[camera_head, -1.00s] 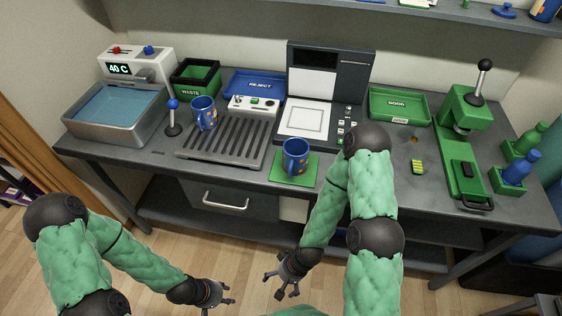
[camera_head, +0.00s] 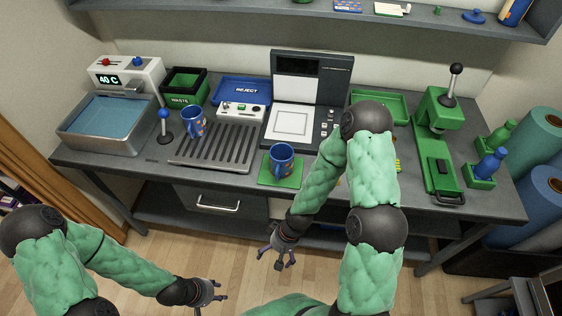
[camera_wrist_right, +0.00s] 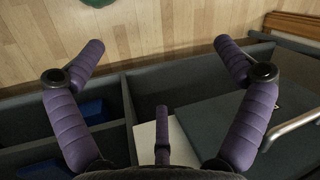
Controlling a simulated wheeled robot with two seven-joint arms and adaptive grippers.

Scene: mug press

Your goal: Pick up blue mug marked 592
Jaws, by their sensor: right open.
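One blue mug (camera_head: 281,163) with orange marks stands upright on a green mat (camera_head: 267,181) at the bench's front. Another blue mug (camera_head: 191,126) with orange marks stands at the back left of the slotted grate. I cannot read a number on either. My right gripper (camera_head: 280,258) is open and empty, in front of the bench and below the mug on the mat. Its spread purple fingers also show in the right wrist view (camera_wrist_right: 162,75), with no mug there. My left gripper (camera_head: 215,292) is open and empty, lower and further left, over the floor.
A slotted grate (camera_head: 215,150), water basin (camera_head: 147,133) and short lever (camera_head: 164,125) occupy the bench's left. A screen machine (camera_head: 308,75) stands behind the mat. A green press (camera_head: 436,150) and bottles stand right. My right arm hides some bench. The drawer handle (camera_head: 218,208) protrudes below.

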